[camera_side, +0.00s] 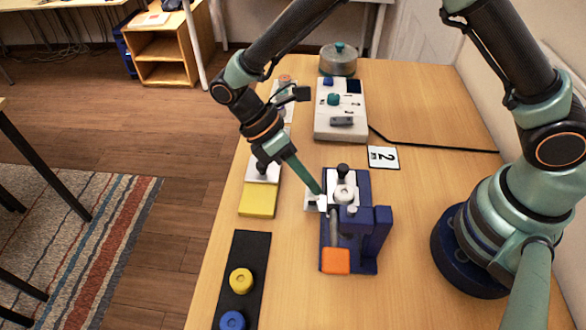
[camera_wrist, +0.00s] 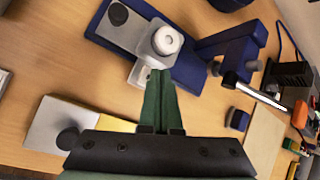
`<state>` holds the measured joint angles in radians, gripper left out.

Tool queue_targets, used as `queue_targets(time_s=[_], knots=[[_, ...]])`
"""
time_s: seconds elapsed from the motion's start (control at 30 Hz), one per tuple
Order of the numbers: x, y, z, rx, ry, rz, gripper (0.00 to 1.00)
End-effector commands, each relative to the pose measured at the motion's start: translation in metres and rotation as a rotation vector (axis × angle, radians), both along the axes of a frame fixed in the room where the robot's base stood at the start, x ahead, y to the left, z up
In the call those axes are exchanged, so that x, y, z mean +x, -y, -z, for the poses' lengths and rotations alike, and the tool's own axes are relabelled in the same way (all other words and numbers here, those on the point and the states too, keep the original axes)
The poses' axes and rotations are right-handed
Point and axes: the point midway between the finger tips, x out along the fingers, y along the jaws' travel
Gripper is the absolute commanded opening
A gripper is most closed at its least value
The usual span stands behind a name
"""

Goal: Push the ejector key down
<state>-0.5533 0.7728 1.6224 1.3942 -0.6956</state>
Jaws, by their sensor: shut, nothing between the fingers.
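A dark blue fixture (camera_side: 363,183) stands on the table, with a grey block, a white round part (camera_side: 344,194) and a black knob (camera_side: 343,168) on it. A bar runs from it toward the near side and ends in an orange pad (camera_side: 335,261), which looks like the ejector key, though no label confirms it. My gripper (camera_side: 320,191) is shut and empty, its green fingers slanting down to the fixture's left edge. In the wrist view my gripper (camera_wrist: 160,73) points at a pale bracket just below the white round part (camera_wrist: 167,40). Whether the tips touch it, I cannot tell.
A yellow-and-white block (camera_side: 258,199) lies left of the fixture. A black strip (camera_side: 250,256) with yellow and blue knobs lies nearer. Table right of the fixture is clear.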

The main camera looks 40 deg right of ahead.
Motion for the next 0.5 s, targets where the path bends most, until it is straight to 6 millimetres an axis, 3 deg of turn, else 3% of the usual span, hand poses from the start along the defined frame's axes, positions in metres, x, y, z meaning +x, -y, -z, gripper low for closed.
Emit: queue_targets(time_s=[0.2,0.5], knots=[[0.0001,-0.0001,-0.0107,0.001,0.001,0.000,0.00],[0.0000,-0.0001,-0.0118,0.000,0.000,0.000,0.00]])
